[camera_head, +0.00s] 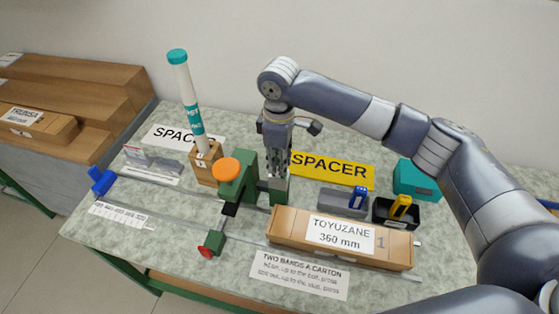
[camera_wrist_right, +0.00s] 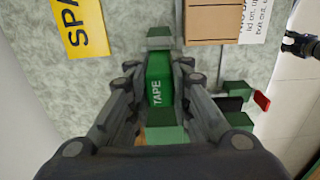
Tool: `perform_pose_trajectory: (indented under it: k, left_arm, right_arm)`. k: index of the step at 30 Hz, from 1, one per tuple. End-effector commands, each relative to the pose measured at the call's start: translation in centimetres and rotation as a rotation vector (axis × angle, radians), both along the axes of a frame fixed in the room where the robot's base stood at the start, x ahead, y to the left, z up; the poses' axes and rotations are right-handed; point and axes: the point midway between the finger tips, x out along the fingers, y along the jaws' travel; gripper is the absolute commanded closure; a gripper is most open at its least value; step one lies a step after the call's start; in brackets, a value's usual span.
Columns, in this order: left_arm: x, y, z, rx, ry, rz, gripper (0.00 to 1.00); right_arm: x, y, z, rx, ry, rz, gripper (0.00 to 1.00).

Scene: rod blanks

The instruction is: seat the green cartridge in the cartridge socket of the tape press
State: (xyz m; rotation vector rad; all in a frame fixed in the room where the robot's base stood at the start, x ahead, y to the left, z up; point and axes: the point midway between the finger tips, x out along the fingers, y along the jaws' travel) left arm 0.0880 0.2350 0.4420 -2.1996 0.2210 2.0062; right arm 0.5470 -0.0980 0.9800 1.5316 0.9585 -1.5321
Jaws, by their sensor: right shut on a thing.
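The green cartridge (camera_wrist_right: 158,85), marked TAPE, is between the fingers of my right gripper (camera_wrist_right: 159,78) in the wrist view. My right gripper (camera_head: 279,172) is shut on it and points down at the right side of the tape press (camera_head: 248,172). In the head view the fingers and arm largely hide the cartridge. The press is green with an orange knob (camera_head: 227,170). Green blocks show at both ends of the cartridge in the wrist view. The cartridge socket is hidden, and I cannot tell how deep the cartridge sits. My left gripper is outside the head view.
A TOYUZANE carton (camera_head: 290,228) lies close to the right of the press. A grey tray (camera_head: 342,201) and a black bin (camera_head: 393,213) stand behind it. A wooden block (camera_head: 203,165) holds a tall tube (camera_head: 186,95). A dark jointed part (camera_wrist_right: 300,45) shows at the wrist view's edge.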

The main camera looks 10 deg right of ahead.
Motion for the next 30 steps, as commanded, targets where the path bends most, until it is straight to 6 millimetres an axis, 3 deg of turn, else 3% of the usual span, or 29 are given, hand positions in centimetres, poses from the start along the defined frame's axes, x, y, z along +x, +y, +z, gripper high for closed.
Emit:
perform_pose_trajectory:
  k: [4,14,15,17,30]
  left_arm:
    - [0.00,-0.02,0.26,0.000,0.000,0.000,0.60]
    - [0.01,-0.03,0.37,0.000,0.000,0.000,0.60]
    - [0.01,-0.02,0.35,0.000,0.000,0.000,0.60]
    - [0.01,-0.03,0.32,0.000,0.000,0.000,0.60]
    - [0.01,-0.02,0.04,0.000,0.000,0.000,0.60]
  right_arm:
    - [0.01,-0.01,-0.99,0.000,-0.001,0.001,1.00]
    - [-0.02,0.01,-1.25,0.000,0.000,0.001,1.00]
    - [-0.01,0.00,-1.31,0.001,0.000,0.001,0.76]
    - [-0.01,0.00,-1.31,0.000,-0.001,0.001,0.62]
    - [0.05,0.02,-0.70,0.000,-0.004,0.001,0.60]
